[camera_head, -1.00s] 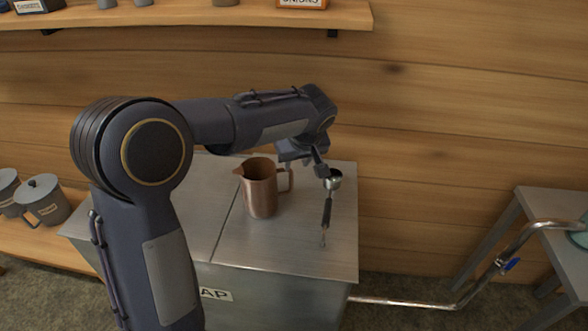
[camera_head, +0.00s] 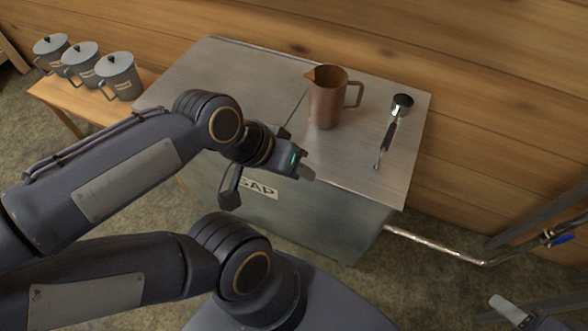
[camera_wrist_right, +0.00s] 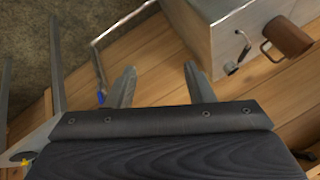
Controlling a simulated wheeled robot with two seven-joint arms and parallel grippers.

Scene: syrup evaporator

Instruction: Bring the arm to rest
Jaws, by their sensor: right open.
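My left gripper (camera_head: 258,160) is in front of the metal sap tank (camera_head: 375,178), by its near edge in the head view. Its jaw parts look spread, with nothing seen between them. My right gripper (camera_head: 525,314) shows only in part at the bottom right corner. In the right wrist view its two grey fingers (camera_wrist_right: 160,86) stand apart, empty. A copper pitcher (camera_head: 328,98) stands upright on the tank top, and a ladle (camera_head: 389,136) with a dark handle lies to its right. Both grippers are clear of the pitcher and ladle.
Several grey lidded mugs (camera_head: 117,76) stand on a wooden bench (camera_head: 60,98) at the left. A metal pipe (camera_head: 440,250) runs from the tank to a blue-handled valve (camera_head: 560,238) at the right. A wooden wall (camera_head: 470,70) closes the back.

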